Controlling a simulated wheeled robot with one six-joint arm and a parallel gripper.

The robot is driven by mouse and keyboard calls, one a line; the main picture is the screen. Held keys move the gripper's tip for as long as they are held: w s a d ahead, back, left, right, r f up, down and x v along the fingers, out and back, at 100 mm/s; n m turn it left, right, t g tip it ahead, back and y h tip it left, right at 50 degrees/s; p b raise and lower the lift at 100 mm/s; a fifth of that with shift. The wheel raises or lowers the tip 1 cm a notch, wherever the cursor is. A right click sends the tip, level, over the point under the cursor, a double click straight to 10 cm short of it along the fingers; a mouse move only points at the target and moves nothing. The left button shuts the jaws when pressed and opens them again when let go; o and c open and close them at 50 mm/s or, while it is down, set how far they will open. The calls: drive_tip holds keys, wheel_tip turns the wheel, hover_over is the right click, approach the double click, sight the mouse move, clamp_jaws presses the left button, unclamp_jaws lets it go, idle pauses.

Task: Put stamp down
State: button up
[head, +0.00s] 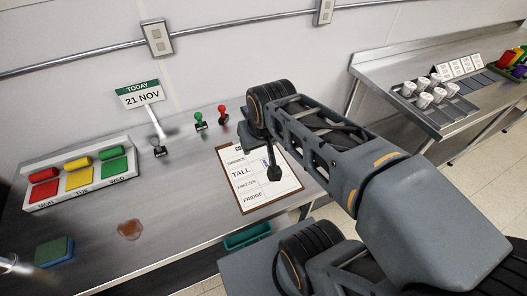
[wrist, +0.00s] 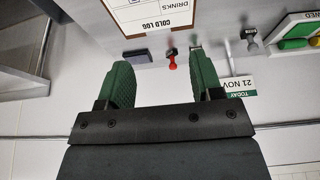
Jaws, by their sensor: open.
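A stamp with a red handle (head: 222,115) stands upright on the steel counter (head: 85,222), near the wall. It also shows in the wrist view (wrist: 172,62), in the gap between my fingers but beyond them. A green-handled stamp (head: 199,121) stands just left of it; in the wrist view only its dark base (wrist: 195,46) shows past my right-hand finger. My gripper (wrist: 160,58) is open, its two green fingers apart with nothing held between them. In the head view my arm hides most of the gripper.
A clipboard (head: 258,196) lies on the counter below my arm. A TODAY 21 NOV sign (head: 141,95), a rack of coloured blocks (head: 79,180), a sponge (head: 54,252) and a brown spill (head: 130,229) are to the left. Cups (head: 424,100) stand on a right-hand counter.

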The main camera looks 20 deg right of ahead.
drive_tip(key=shift+s+d+f, duration=0.1)
drive_tip(key=shift+s+f, duration=0.25)
drive_tip(key=shift+s, duration=0.35)
drive_tip(key=shift+s+f, duration=0.35)
drive_tip(key=shift+s, duration=0.3)
